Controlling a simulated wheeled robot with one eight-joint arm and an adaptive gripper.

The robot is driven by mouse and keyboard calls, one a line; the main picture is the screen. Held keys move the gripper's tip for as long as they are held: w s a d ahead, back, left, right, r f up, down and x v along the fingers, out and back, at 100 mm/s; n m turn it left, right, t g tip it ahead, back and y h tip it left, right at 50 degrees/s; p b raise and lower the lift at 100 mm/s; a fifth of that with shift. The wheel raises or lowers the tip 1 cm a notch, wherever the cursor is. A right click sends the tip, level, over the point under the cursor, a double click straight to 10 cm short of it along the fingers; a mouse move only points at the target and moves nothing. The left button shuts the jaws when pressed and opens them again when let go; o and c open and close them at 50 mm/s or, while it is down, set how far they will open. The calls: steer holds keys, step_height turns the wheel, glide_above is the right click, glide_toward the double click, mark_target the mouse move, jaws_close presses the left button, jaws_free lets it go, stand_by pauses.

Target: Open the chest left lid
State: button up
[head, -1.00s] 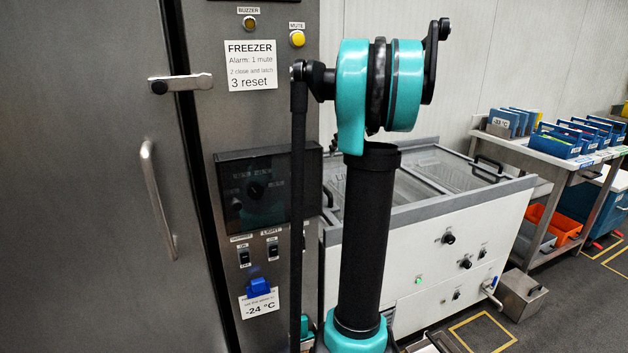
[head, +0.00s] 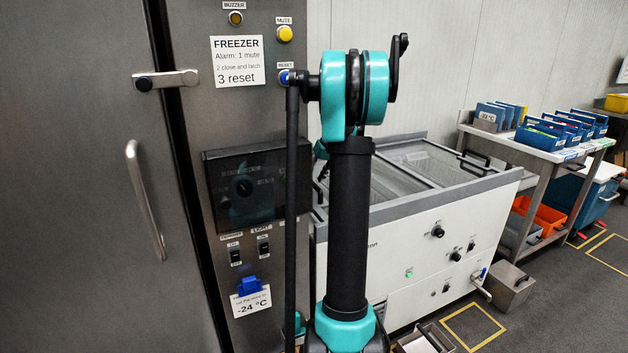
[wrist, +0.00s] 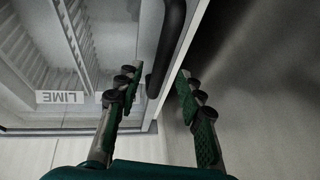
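The chest (head: 420,255) is a white cabinet with a grey rim and two glass lids, right of the tall freezer. The left lid (head: 385,190) is partly hidden behind my arm and looks closed. In the wrist view, the lid's glass (wrist: 40,90) shows with a LIME label (wrist: 60,97) beneath it. A black bar handle (wrist: 170,45) runs along its frame. My gripper (wrist: 157,76) is open, with one finger on each side of the handle's near end. I cannot tell whether either finger touches it. The head view hides my gripper behind my arm.
The steel freezer door (head: 80,200) and its control panel (head: 245,187) stand close on the left. A steel box (head: 510,290) sits on the floor by the chest. The right lid has its own black handle (head: 476,160).

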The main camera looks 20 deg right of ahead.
steer(key=shift+x, duration=0.8)
steer(key=shift+c, duration=0.2)
jaws_close()
